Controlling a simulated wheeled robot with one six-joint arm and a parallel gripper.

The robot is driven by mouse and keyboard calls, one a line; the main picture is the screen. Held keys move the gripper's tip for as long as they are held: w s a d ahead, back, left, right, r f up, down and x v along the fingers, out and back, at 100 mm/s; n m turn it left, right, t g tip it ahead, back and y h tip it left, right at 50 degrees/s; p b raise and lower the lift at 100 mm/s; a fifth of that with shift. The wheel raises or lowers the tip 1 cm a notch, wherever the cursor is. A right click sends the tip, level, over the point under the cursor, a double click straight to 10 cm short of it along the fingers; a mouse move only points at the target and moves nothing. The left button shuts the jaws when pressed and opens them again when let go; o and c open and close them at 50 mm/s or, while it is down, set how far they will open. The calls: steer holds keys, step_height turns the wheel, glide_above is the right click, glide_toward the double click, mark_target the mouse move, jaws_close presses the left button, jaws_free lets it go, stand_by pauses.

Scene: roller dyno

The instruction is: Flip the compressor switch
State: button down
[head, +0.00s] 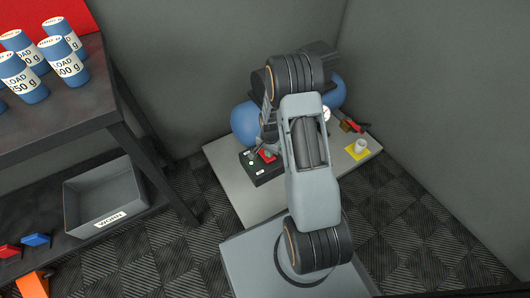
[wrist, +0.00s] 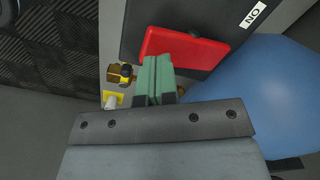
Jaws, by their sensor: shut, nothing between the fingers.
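The compressor switch is a red rocker (wrist: 185,48) on a black box (wrist: 128,32), right in front of my fingertips in the wrist view. The rocker looks tilted. A white label (wrist: 253,13) with black letters is on the box beside it. In the head view the red rocker (head: 267,155) shows small, partly covered by my arm. My gripper (wrist: 158,62) is shut and empty, its green pads together at the rocker's near edge. I cannot tell whether they touch it. The compressor's blue tank (wrist: 265,85) is close on the right in the wrist view.
The compressor stands on a grey base (head: 226,165) near the room's corner. A gauge (head: 326,114), a red-handled valve (head: 352,125) and a white knob on a yellow plate (head: 361,147) lie right of my arm. A dark shelf (head: 75,120) with blue-and-white weights stands left.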

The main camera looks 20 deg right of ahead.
steer(key=shift+f+b, duration=0.9)
steer(key=shift+f, duration=0.4)
stand_by(0.4)
steer(key=shift+r, duration=0.15)
steer(key=shift+r+p, duration=2.75)
steer(key=shift+r, duration=0.6)
steer(key=shift+r, duration=0.15)
step_height(320, 180, up, 18)
steer(key=a+n+t+p, duration=0.1)
steer(key=a+n+p, duration=0.1)
steer(key=p, duration=0.7)
steer(key=s+a+r+n+t+p, duration=0.1)
steer(key=s+r+p, duration=0.4)
steer(key=r, duration=0.9)
steer(key=s+a+r+n+p, duration=0.4)
steer(key=r+p, duration=0.6)
steer(key=r, duration=0.4)
steer(key=s+a+r+n+t+p, duration=0.1)
steer(key=s+r+p, duration=0.6)
steer(key=r, duration=0.7)
steer(key=a+n, duration=0.1)
steer(key=n, duration=0.1)
steer(key=shift+a+n+t, duration=0.3)
steer(key=shift+a+n, duration=0.05)
steer(key=shift+n, duration=0.05)
